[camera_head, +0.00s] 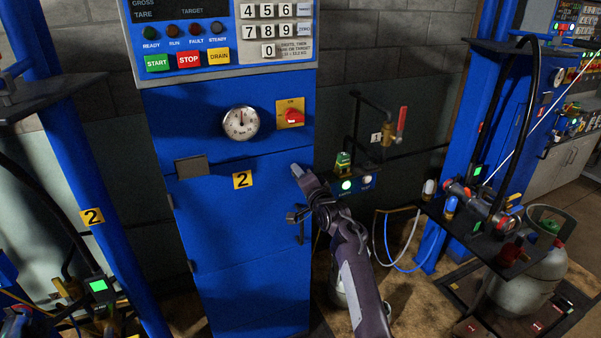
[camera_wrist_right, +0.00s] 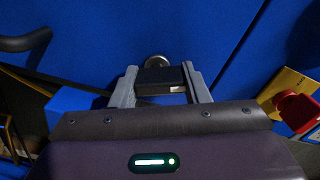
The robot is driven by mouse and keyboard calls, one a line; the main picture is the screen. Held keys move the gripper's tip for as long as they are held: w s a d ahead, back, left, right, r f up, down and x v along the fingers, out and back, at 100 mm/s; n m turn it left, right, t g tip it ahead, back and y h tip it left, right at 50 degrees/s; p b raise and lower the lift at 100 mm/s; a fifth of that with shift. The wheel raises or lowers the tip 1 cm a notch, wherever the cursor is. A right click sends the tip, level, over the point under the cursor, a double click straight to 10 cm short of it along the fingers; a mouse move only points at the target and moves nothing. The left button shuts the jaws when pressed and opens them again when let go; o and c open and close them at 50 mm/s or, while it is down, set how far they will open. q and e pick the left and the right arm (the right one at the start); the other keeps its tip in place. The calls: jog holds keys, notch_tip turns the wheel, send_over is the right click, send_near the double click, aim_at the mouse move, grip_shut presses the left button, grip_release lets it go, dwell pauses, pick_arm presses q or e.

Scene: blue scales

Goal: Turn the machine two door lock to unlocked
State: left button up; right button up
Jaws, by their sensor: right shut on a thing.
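Machine two is the blue cabinet with a yellow "2" label (camera_head: 242,180) on its lower door (camera_head: 245,235). My right gripper (camera_head: 298,172) is at the upper right edge of that door and hides the lock in the head view. In the right wrist view my right gripper (camera_wrist_right: 160,78) is shut on a dark block, the door lock's knob (camera_wrist_right: 160,81). A round silver part (camera_wrist_right: 157,61) shows just beyond the knob against the blue door. The lock's markings are not visible, so I cannot tell its setting. My left gripper is not in view.
Above the door are a round gauge (camera_head: 240,123) and a red rotary switch (camera_head: 292,116) on a yellow plate. A dark door handle (camera_wrist_right: 25,40) is at left in the wrist view. Pipes with a red-handled valve (camera_head: 401,124) are to the right.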

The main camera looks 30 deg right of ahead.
jog(key=m+p, duration=0.2)
jog(key=m, duration=0.2)
jog(key=shift+d+m, duration=0.1)
jog(key=shift+m, duration=0.3)
dwell(0.4)
jog(key=o, duration=1)
jog(key=shift+s, duration=0.15)
jog(key=shift+s+a, duration=0.2)
jog(key=shift+s, duration=3.55)
